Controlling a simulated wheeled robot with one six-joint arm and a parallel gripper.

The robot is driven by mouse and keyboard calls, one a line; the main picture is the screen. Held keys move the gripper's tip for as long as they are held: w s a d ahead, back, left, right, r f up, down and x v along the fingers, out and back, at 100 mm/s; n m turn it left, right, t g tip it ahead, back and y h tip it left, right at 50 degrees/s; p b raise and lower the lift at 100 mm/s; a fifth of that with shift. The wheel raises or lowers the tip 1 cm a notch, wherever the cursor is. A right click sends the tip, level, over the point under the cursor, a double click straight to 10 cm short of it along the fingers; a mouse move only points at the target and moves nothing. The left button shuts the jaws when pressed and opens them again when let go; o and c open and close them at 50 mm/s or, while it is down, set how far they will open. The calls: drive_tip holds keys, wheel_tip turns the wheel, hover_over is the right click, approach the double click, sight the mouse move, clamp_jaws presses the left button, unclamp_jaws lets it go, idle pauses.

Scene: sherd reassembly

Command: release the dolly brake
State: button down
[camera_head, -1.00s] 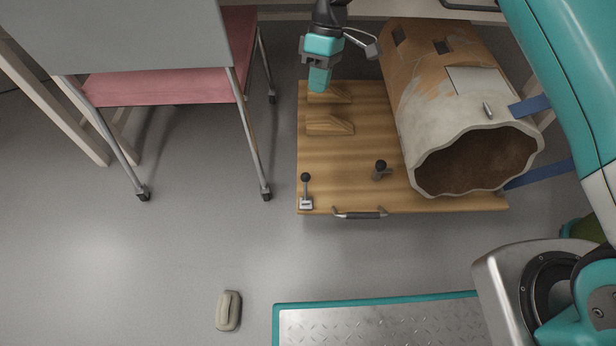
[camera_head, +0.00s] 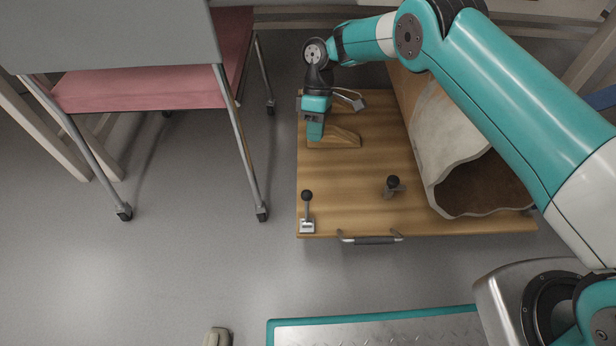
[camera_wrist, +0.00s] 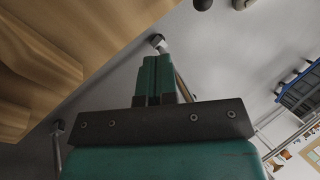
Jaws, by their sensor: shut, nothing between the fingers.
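The dolly is a wooden deck (camera_head: 350,205) with a metal handle (camera_head: 370,239) on its near edge. A lever with a black ball knob (camera_head: 307,196) stands upright on a metal bracket at its near left corner. A second black-knobbed fitting (camera_head: 392,184) stands further right on the deck. I cannot tell from markings which one is the brake. My gripper (camera_head: 315,134) is shut and empty, pointing down over the deck's left side, beyond the corner lever and beside a wooden wedge (camera_head: 343,138). The wrist view shows its closed fingers (camera_wrist: 158,78) and the deck (camera_wrist: 60,40) at left.
A large clay vessel (camera_head: 448,160) lies on the deck's right side, partly hidden by my arm. A pink-seated chair (camera_head: 140,90) on casters stands left of the dolly. A tread-plate platform (camera_head: 390,332) lies in front. The grey floor (camera_head: 200,270) between is mostly clear.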

sight(307, 207)
drive_tip(key=b+x, duration=0.5)
drive_tip(key=x, duration=0.5)
drive_tip(key=shift+a+f+b, duration=0.1)
drive_tip(key=shift+b, duration=0.2)
drive_tip(key=s, duration=0.1)
drive_tip(key=s+b, duration=0.1)
drive_tip(key=shift+s+a+r, duration=0.25)
drive_tip(key=shift+s+a, duration=0.05)
drive_tip(key=shift+s, duration=0.1)
drive_tip(key=shift+s+a+r+b, duration=0.15)
drive_tip(key=shift+s+r+b, duration=0.1)
drive_tip(key=shift+s+b, duration=0.25)
drive_tip(key=shift+s, duration=0.1)
